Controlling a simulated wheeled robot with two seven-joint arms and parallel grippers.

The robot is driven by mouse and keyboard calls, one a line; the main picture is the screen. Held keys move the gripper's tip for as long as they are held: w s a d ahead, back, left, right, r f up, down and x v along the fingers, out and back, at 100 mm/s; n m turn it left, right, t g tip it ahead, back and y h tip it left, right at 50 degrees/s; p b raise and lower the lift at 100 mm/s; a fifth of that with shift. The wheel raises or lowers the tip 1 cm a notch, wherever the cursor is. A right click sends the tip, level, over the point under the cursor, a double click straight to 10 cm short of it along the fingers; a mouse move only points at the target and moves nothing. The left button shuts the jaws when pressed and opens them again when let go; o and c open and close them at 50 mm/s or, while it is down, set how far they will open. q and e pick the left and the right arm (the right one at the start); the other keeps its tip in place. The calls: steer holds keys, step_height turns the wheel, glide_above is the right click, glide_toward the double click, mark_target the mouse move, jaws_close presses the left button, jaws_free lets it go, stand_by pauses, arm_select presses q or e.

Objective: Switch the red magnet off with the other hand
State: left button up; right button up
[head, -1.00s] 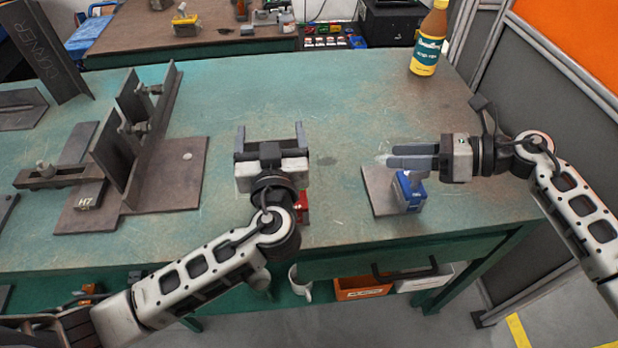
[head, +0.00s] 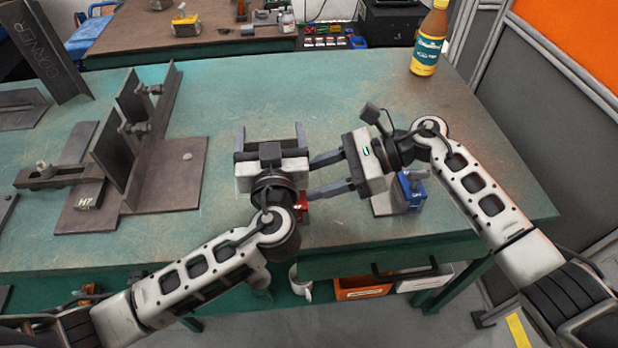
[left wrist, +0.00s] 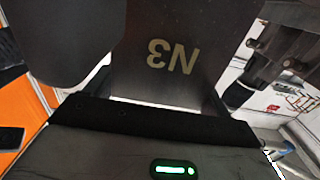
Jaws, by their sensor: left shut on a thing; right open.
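The red magnet (head: 302,208) shows only in part in the head view, at the right edge of my left wrist, which hides the rest. My left gripper (head: 270,134) reaches over the bench. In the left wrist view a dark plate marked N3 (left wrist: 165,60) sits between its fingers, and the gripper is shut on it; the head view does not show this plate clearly. My right gripper (head: 311,177) is open and points left. Its lower fingertip is just above the visible red part; I cannot tell whether they touch.
A blue magnet (head: 414,190) stands on a small plate (head: 382,205) behind my right gripper. A steel fixture (head: 135,150) on a base plate takes up the left of the bench. A bottle (head: 429,40) stands at the back right. The bench's right side (head: 480,150) is clear.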

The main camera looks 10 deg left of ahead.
steer(key=shift+x, duration=1.1)
steer(key=c, duration=0.7)
